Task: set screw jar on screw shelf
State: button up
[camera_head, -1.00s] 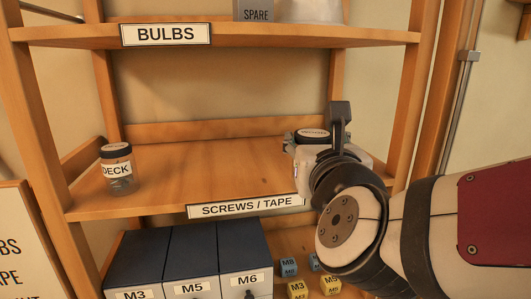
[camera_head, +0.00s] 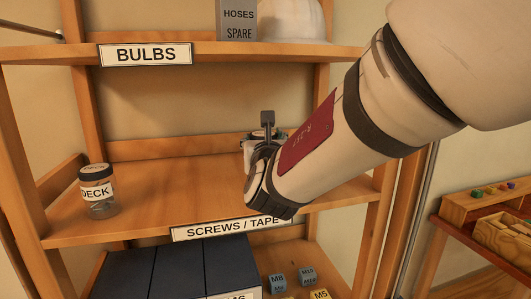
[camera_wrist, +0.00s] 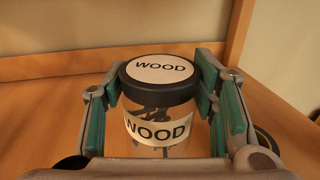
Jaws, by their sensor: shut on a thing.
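My gripper (camera_wrist: 162,100) is shut on a clear jar (camera_wrist: 150,142) with a black lid and WOOD labels, with dark screws inside. The jar stands upright between the teal finger pads in the wrist view. In the head view my gripper (camera_head: 262,142) is over the back right part of the screw shelf (camera_head: 165,188), the wooden board labelled SCREWS / TAPE. My wrist hides most of the held jar there. I cannot tell whether its base touches the board.
A DECK jar (camera_head: 98,192) stands at the shelf's left end, with clear board between it and my gripper. The BULBS shelf (camera_head: 60,50) is above. Blue drawers (camera_head: 180,270) and small labelled cubes (camera_head: 278,282) are below. A right upright (camera_head: 380,215) bounds the shelf.

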jog(key=shift+w+a, duration=0.25)
jog(key=shift+w, duration=0.3)
jog(key=shift+f+p, duration=0.5)
jog(key=shift+f, duration=1.25)
jog(key=shift+f, duration=0.1)
jog(key=o, duration=1.5)
jog(key=shift+f, duration=0.1)
